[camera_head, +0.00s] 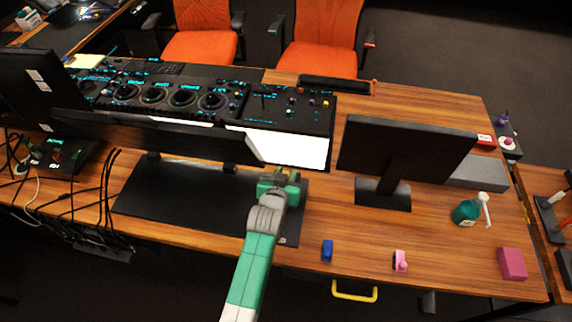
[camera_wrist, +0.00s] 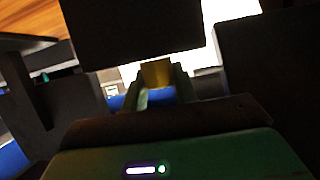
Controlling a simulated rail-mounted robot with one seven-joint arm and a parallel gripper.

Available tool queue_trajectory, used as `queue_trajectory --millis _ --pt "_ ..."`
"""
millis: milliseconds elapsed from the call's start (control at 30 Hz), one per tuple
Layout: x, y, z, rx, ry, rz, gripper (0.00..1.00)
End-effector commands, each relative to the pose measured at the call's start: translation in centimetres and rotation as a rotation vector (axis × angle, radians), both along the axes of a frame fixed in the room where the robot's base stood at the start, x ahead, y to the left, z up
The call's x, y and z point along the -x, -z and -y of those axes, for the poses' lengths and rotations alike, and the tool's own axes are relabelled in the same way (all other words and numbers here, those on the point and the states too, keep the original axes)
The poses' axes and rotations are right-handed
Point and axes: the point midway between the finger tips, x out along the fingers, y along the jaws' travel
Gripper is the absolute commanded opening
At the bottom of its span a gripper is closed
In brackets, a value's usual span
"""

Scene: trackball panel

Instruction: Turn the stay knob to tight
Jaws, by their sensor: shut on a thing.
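My gripper (camera_head: 284,176) reaches up from the front edge of the desk to the back of the wide monitor (camera_head: 170,138). In the wrist view, the fingers of my gripper (camera_wrist: 160,86) are shut on a small yellow-orange knob (camera_wrist: 157,72), one finger on each side. I take this to be the stay knob. In the head view only a bit of yellow shows at the fingertips. The knob's markings and its turn angle cannot be read.
A second monitor (camera_head: 405,150) stands to the right of my arm. A control panel (camera_head: 180,95) lies beyond the wide monitor. A blue block (camera_head: 327,250), a pink item (camera_head: 400,261), a green spray bottle (camera_head: 466,211) and a magenta block (camera_head: 512,264) stand at right.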

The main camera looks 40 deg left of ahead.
Motion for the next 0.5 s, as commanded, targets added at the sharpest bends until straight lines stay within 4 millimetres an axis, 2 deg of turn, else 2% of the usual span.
queue_trajectory --millis 100,500 --pt "0.1 0.3 -0.5 -0.001 0.096 0.004 0.06" --pt "-0.1 0.9 -0.2 -0.004 0.402 0.002 0.06"
